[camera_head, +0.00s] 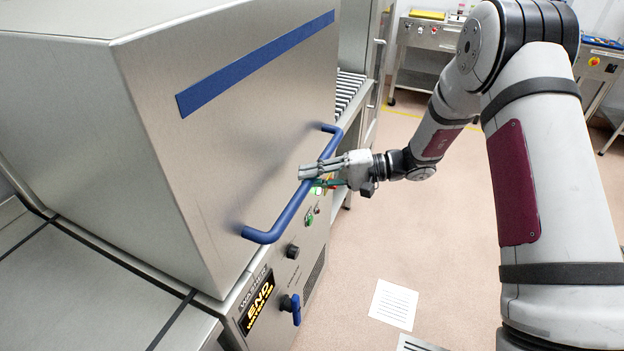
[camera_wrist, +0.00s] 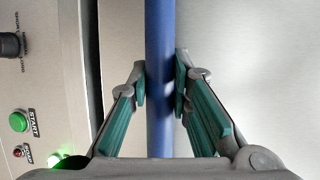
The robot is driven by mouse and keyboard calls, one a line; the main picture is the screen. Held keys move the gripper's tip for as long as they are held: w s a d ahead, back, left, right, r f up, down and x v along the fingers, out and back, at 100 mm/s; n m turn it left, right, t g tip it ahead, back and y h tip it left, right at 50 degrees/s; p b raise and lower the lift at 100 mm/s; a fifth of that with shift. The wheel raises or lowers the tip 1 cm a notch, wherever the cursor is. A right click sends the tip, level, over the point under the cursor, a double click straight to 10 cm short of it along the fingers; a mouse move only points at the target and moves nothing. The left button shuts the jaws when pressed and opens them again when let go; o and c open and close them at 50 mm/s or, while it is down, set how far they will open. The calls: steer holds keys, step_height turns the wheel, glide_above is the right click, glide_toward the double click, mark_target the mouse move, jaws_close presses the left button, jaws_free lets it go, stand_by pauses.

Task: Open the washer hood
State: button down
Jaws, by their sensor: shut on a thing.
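The washer hood (camera_head: 215,130) is a large steel box with a blue stripe, at the left of the head view. It sits down on the washer body. A blue bar handle (camera_head: 266,234) runs along the lower part of its front face. My gripper (camera_head: 308,172) is shut on this handle near its middle. In the wrist view the blue handle (camera_wrist: 160,105) runs vertically between the green-padded fingers of my gripper (camera_wrist: 160,85). The hood's plain steel face (camera_wrist: 260,60) lies behind it.
A green start button (camera_wrist: 18,122) shows in the wrist view. A roller conveyor (camera_head: 349,90) lies behind. The floor at right is open, with a paper sheet (camera_head: 393,304).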

step_height(320, 180, up, 36)
steer(key=p, duration=0.4)
steer(key=shift+r, duration=0.1)
steer(key=c, duration=1.4)
jaws_free()
steer(key=shift+c, duration=0.2)
steer(key=d+r, duration=0.2)
steer(key=d, duration=1)
steer(key=shift+w, duration=0.3)
steer(key=shift+a, duration=0.1)
